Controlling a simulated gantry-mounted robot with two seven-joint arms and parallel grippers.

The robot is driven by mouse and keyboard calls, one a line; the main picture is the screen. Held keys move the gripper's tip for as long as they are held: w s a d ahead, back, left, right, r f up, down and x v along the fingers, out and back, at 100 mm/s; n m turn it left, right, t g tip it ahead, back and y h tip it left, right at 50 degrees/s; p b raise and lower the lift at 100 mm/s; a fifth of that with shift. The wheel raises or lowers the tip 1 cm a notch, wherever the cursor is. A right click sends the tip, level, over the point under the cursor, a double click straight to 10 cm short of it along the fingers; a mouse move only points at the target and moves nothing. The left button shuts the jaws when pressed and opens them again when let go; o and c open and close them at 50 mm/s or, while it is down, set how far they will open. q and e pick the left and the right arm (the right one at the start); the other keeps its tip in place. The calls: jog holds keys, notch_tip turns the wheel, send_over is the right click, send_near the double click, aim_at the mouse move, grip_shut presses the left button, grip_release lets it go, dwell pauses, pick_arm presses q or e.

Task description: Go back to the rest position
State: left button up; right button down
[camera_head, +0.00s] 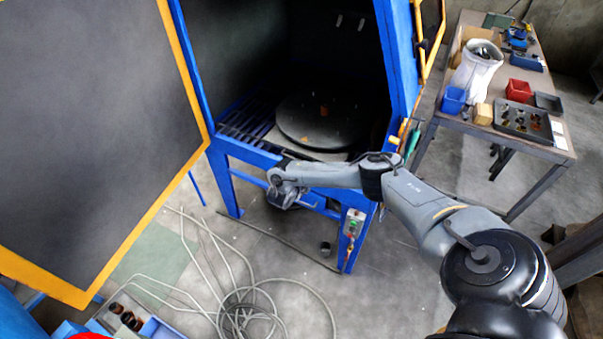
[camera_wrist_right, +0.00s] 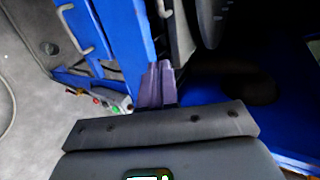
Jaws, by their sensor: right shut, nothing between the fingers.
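My right arm reaches in from the right across the front of the blue blaster cabinet (camera_head: 235,150). My right gripper (camera_head: 285,192) is small and partly hidden by its own wrist in the head view, just in front of the cabinet's lower front frame. In the right wrist view its fingers (camera_wrist_right: 157,80) are together and empty, close to the blue frame (camera_wrist_right: 125,45). I cannot tell whether they touch it. My left gripper is in neither view.
The cabinet door (camera_head: 90,120) stands open at the left. A dark round turntable (camera_head: 322,120) lies inside the cabinet. A control box (camera_head: 352,224) hangs at the cabinet's front right leg. Cables (camera_head: 240,310) lie on the floor. A workbench (camera_head: 565,150) with trays stands at the right.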

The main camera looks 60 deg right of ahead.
jog(key=s+a+f+n+g+y, duration=0.1)
jog(key=s+a+f+n+y, duration=0.15)
jog(key=s+a+f, duration=1.55)
jog(key=s+a+m+y, duration=0.3)
jog(key=a, duration=0.6)
jog(key=s+a+r+m+y, duration=0.1)
jog(key=s+a+m+y, duration=0.15)
jog(key=a, duration=0.75)
jog(key=s+a+m+y, duration=0.2)
jog(key=s+a+m, duration=0.1)
jog(key=a, duration=0.6)
jog(key=w+a+r+m+t+y, duration=0.1)
jog(key=w+a+r+m+y, duration=0.15)
jog(key=r+m, duration=0.6)
jog(key=w+d+r+m+t, duration=0.2)
jog(key=w+d+r+m, duration=0.15)
jog(key=r+m, duration=0.55)
jog(key=w+d+r+m+t, duration=0.2)
jog(key=d+r+m, duration=0.3)
jog(key=m, duration=0.5)
notch_tip(320, 180, up, 25)
jog(key=a+p, duration=0.1)
jog(key=p, duration=2.3)
jog(key=shift+r+p, duration=0.15)
jog(key=shift+p, duration=0.15)
